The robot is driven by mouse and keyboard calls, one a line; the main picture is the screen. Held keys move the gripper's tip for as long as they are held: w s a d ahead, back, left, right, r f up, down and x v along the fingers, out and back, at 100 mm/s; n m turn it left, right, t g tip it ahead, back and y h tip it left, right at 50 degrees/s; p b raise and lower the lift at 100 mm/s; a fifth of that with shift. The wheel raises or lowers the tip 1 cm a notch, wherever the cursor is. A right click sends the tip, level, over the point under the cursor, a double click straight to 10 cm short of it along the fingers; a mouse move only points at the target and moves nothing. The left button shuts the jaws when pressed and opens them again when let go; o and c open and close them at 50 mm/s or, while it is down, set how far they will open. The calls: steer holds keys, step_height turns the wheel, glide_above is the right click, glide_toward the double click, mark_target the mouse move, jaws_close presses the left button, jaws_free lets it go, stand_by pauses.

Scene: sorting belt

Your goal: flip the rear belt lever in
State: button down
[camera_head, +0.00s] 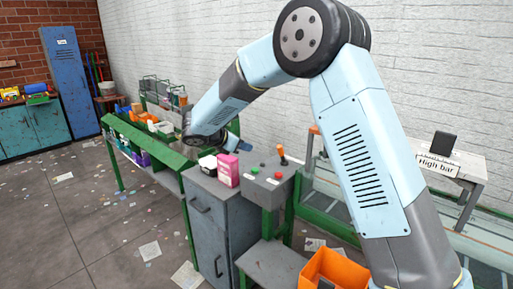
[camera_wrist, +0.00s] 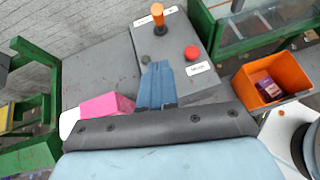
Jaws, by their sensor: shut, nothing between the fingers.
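An orange-knobbed lever (camera_head: 282,153) stands on the grey control box (camera_head: 266,188), beside green and red buttons. The lever also shows in the wrist view (camera_wrist: 157,17), roughly upright, with small white labels at either side of its base. A red button (camera_wrist: 192,53) sits near it. My gripper (camera_wrist: 156,68) is shut and empty; its blue fingers point toward the control box, with a gap in the picture between their tips and the lever. In the head view the hand is small, above the bench left of the box. I cannot tell which end position the lever is in.
A pink box (camera_head: 228,170) stands on the grey cabinet just left of the control box; it shows close beside my fingers in the wrist view (camera_wrist: 106,105). An orange crate (camera_head: 331,270) sits low in front, with a purple item (camera_wrist: 267,88) inside. A green-framed belt runs behind.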

glide_toward(281, 154)
steer(key=shift+w+a+f, duration=0.15)
steer(key=shift+a+f, duration=0.1)
steer(key=shift+f, duration=0.2)
steer(key=shift+w+a+f, duration=0.15)
steer(key=shift+a+f, duration=0.05)
steer(key=shift+f, duration=0.3)
steer(key=w+d, duration=0.1)
steer(key=w+d+r, duration=0.1)
steer(key=shift+w+d, duration=0.2)
steer(key=shift+d, duration=0.2)
